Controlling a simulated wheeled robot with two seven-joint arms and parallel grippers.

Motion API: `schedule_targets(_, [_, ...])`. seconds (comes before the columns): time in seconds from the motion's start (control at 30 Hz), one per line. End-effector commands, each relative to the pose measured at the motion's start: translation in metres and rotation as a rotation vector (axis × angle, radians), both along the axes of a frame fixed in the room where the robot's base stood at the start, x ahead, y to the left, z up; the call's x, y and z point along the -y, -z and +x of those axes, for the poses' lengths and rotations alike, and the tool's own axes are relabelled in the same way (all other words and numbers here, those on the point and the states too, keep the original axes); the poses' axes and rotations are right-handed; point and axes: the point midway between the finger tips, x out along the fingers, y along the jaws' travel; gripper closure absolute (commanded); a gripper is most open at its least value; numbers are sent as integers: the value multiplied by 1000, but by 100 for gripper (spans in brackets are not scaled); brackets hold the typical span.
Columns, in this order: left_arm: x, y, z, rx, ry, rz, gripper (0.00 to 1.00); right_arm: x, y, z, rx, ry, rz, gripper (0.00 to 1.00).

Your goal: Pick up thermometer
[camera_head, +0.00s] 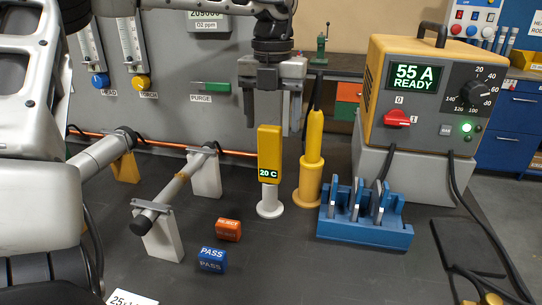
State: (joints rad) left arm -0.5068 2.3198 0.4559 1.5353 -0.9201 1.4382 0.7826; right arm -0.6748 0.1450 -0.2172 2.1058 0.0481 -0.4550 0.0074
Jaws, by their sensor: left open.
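The thermometer (269,153) is a yellow upright block with a small green display reading 20 C. It stands on a white round stand (269,200) on the dark bench. My left gripper (273,118) points down just above and behind the thermometer. Its jaws are open, with a grey finger on each side, and it holds nothing. The thermometer's top overlaps the lower part of the jaws in the picture, and I cannot tell the exact gap. My right gripper is not in view.
A yellow torch in a holder (308,180) stands close right of the thermometer. A blue rack (364,232) holds metal pieces. Orange (228,230) and blue (212,260) blocks lie in front. A tube on supports (173,189) is left. A power unit (432,90) stands behind right.

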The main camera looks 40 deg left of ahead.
Motion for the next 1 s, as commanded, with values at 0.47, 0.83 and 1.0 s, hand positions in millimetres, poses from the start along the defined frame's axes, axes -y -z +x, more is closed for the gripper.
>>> schedule_targets(0.47, [-3, 51, -5, -4, 0, -3, 33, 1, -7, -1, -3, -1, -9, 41])
schedule_targets(0.83, [-3, 77, -4, 1, -1, 0, 33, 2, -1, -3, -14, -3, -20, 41])
schedule_targets(1.0, [-3, 77, -4, 1, -2, 0, 55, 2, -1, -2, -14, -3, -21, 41])
